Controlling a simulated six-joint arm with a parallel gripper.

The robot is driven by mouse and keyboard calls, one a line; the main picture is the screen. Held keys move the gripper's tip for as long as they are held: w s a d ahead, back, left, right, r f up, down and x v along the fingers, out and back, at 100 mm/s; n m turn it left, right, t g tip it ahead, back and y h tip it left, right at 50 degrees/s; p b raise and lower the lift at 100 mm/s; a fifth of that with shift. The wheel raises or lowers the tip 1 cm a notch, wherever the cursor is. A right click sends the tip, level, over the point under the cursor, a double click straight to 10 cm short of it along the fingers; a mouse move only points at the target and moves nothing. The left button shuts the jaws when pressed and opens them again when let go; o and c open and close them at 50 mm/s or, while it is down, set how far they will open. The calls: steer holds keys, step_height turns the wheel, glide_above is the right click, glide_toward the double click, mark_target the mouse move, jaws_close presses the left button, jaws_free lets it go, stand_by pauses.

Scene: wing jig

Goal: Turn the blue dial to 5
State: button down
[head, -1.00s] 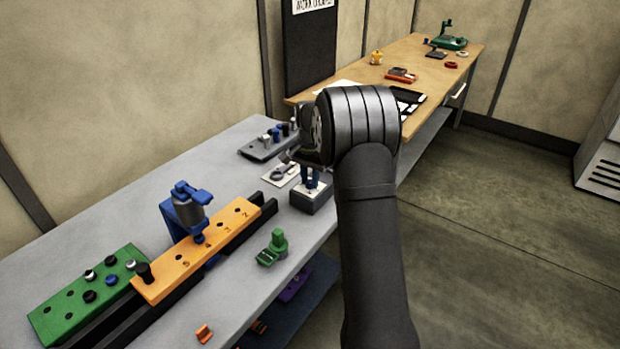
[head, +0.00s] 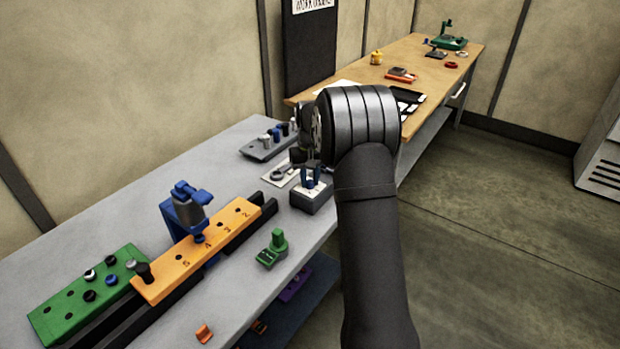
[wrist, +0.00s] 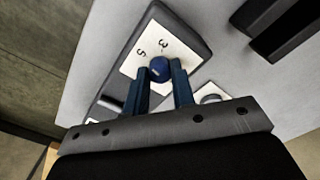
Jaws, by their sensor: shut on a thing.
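The blue dial (wrist: 159,68) sits on a white plate (wrist: 135,62) on top of a dark grey box (head: 313,203). My gripper (wrist: 161,80) is above the box with its blue fingers on either side of the dial, shut on it. In the wrist view the figures 5 and 3 show on the white plate beyond the dial; the other marks are hidden or out of view. In the head view my gripper (head: 311,184) comes down onto the box, and the dial itself is hidden. I cannot tell which figure the dial points to.
An orange numbered bar (head: 190,262) and a blue clamp (head: 187,208) stand left of the box. A green block (head: 95,290) with pegs lies further left. A small green part (head: 273,249) lies at the front edge. A grey peg block (head: 265,147) stands behind.

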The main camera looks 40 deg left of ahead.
mark_target(310, 181)
steer(key=shift+n, duration=0.6)
steer(key=c, duration=1.2)
jaws_free()
step_height(310, 181, up, 18)
steer(key=shift+f, duration=0.25)
steer(key=shift+f, duration=0.1)
step_height(310, 181, down, 17)
steer(key=shift+f, duration=0.15)
